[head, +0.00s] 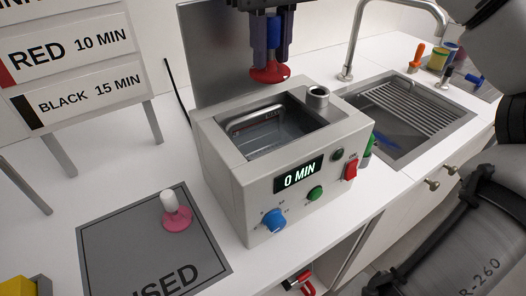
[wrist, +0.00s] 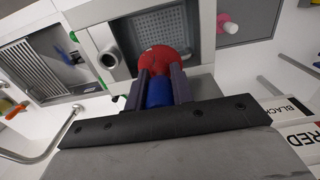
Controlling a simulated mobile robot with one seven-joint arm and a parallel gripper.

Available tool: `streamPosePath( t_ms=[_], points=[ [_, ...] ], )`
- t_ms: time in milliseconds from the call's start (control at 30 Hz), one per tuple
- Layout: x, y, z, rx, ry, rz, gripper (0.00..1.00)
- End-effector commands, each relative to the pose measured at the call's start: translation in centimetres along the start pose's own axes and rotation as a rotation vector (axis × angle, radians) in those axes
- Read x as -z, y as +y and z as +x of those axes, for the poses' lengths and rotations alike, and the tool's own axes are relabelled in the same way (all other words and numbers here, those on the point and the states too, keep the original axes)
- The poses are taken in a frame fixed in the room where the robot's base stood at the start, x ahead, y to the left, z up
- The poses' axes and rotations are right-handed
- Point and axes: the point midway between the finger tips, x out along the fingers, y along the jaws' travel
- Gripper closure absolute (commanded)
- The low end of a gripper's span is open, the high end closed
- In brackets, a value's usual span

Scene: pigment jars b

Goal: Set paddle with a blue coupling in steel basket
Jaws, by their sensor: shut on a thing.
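My gripper (head: 271,56) is shut on a paddle with a red head (head: 268,74) and a blue coupling (head: 273,32). The paddle hangs head down, roughly upright, above the open tank of the grey bath machine. The steel basket (head: 256,118) sits inside that tank, its wire handle showing near the back left. In the wrist view the red head (wrist: 163,60) and blue coupling (wrist: 159,93) show between the fingers, and the basket's perforated floor (wrist: 150,24) shows beyond the head. The paddle is clear of the basket.
The bath machine (head: 262,190) has a raised round port (head: 317,96) beside the tank and reads 0 MIN. A pink paddle with a white coupling (head: 176,216) stands on the grey USED mat (head: 110,262). A sink (head: 432,120) and tall tap (head: 350,45) are at right.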

Motion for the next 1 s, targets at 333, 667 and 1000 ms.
streamPosePath(
  t_ms=[333, 667, 1000],
  points=[
    [-0.1, -0.1, 9.4, 0.006, -0.001, -0.006, 1.00],
    [-0.1, 0.0, 14.5, -0.001, -0.001, 0.000, 1.00],
    [-0.1, 0.0, 18.4, 0.000, -0.001, 0.000, 1.00]
  ],
)
